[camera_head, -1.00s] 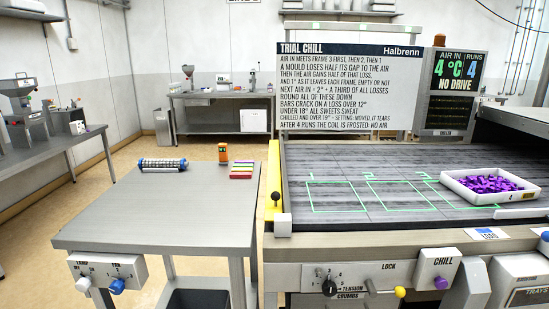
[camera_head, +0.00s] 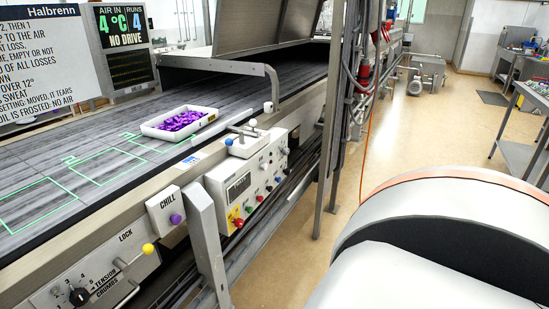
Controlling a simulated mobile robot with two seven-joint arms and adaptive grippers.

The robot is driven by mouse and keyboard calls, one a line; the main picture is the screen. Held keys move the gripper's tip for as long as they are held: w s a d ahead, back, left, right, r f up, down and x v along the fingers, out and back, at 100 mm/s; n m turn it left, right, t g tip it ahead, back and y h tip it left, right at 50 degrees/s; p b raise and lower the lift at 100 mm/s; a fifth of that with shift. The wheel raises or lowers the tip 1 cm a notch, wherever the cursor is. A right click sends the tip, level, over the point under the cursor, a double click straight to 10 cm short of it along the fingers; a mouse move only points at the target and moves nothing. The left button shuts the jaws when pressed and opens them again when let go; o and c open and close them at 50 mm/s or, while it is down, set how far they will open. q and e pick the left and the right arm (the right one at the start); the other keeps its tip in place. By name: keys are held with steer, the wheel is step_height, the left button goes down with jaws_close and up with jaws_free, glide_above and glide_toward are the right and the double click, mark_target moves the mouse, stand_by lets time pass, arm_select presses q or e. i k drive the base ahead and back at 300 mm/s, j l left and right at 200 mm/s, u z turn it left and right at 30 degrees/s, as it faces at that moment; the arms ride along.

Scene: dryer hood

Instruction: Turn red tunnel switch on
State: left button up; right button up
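A light grey control box (camera_head: 248,180) is mounted on the near side of the machine. A red knob (camera_head: 238,222) sits at its lower left, beside a yellow patch. Several other small knobs, a dark display and levers are on the box. The labels are too small to read, so I cannot tell which control is the tunnel switch or how it is set. A red fitting (camera_head: 364,76) also shows on the post further back. Neither gripper is in view.
A purple CHILL knob (camera_head: 175,219) is nearer. Open floor (camera_head: 420,140) lies right of the machine.

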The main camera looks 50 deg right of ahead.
mark_target(238, 222)
steer(key=z, duration=1.55)
steer(key=i+l, duration=0.15)
steer(key=l, duration=0.3)
steer(key=i+l, duration=0.1)
steer(key=l, duration=0.3)
